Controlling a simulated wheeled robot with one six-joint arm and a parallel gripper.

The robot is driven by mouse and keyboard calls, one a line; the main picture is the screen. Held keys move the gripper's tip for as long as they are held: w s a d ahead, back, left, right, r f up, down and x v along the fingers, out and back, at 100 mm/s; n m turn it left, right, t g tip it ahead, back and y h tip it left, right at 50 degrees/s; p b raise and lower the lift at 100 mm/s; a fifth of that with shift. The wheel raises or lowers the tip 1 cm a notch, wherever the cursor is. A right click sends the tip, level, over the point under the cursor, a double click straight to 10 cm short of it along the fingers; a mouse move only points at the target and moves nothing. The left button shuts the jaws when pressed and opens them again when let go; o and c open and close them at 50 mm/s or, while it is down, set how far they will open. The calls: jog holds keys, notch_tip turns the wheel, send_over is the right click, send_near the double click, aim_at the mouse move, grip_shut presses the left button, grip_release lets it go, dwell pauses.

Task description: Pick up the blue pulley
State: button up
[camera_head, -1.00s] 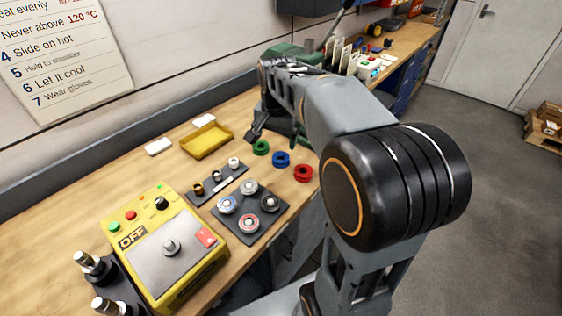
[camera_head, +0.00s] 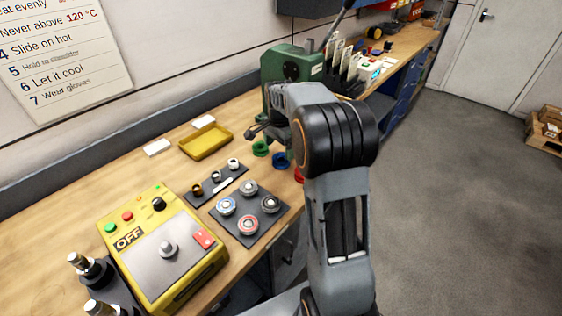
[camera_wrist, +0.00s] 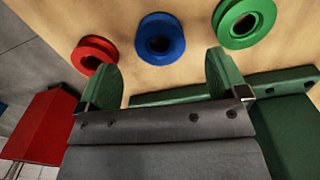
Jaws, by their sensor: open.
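The blue pulley (camera_wrist: 160,39) lies flat on the wooden bench, at the upper middle of the wrist view, its dark centre hole showing. In the head view the blue pulley (camera_head: 278,159) is partly covered by my arm. My gripper (camera_wrist: 163,78) is open and empty. Its two green fingers are spread apart, and the blue pulley appears beyond the gap between their tips, not between them. In the head view my arm reaches over the bench and hides most of the gripper.
A red pulley (camera_wrist: 93,53) and a green pulley (camera_wrist: 243,20) flank the blue one closely. A green machine (camera_head: 290,62) stands behind. A dark tray of bearings (camera_head: 236,228), a yellow tray (camera_head: 205,143) and a yellow heater box (camera_head: 185,268) stand to the left.

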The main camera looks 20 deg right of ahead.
aim_at(280, 160)
jog(key=shift+f, duration=2.7)
jog(key=shift+s, duration=0.1)
jog(key=shift+c, duration=0.3)
jog(key=c, duration=1)
jog(key=shift+r, duration=0.1)
